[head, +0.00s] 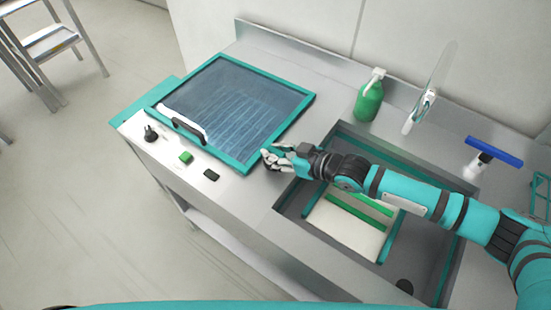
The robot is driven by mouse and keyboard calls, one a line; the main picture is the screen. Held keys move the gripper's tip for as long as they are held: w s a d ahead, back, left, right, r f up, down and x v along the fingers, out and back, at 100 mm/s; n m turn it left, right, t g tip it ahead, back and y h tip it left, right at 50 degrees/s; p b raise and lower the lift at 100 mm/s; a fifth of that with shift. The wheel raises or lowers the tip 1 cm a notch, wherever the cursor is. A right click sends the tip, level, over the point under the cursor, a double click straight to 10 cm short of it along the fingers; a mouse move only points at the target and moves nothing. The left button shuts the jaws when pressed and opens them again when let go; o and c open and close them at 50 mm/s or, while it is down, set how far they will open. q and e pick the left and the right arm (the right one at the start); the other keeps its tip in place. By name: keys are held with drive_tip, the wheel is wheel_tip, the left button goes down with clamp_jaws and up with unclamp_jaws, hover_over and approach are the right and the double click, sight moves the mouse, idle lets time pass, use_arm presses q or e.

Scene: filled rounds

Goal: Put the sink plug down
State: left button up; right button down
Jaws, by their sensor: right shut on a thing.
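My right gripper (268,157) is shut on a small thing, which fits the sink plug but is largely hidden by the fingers. The gripper is over the steel counter, between the teal-framed screen and the sink. I cannot tell whether the held thing touches the counter. The sink (292,207) lies under my right arm, with a dark round drain hole (404,286) near its front right. My left gripper is out of view.
A teal-framed screen (235,95) with a black-handled squeegee (186,127) lies at left. A green bottle (369,100) and blue-headed tool (494,151) stand behind the sink.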

wheel_tip(320, 180, down, 3)
drive_tip(key=shift+r+p, duration=0.15)
drive_tip(key=shift+p, duration=0.25)
drive_tip(key=shift+f, duration=0.35)
drive_tip(key=shift+s, duration=0.1)
drive_tip(key=shift+f, duration=0.2)
drive_tip(key=c, duration=1.1)
unclamp_jaws()
drive_tip(key=shift+c, duration=0.2)
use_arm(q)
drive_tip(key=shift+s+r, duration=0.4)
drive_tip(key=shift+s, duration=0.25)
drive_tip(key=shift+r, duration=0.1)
use_arm(e)
drive_tip(key=shift+r, duration=0.1)
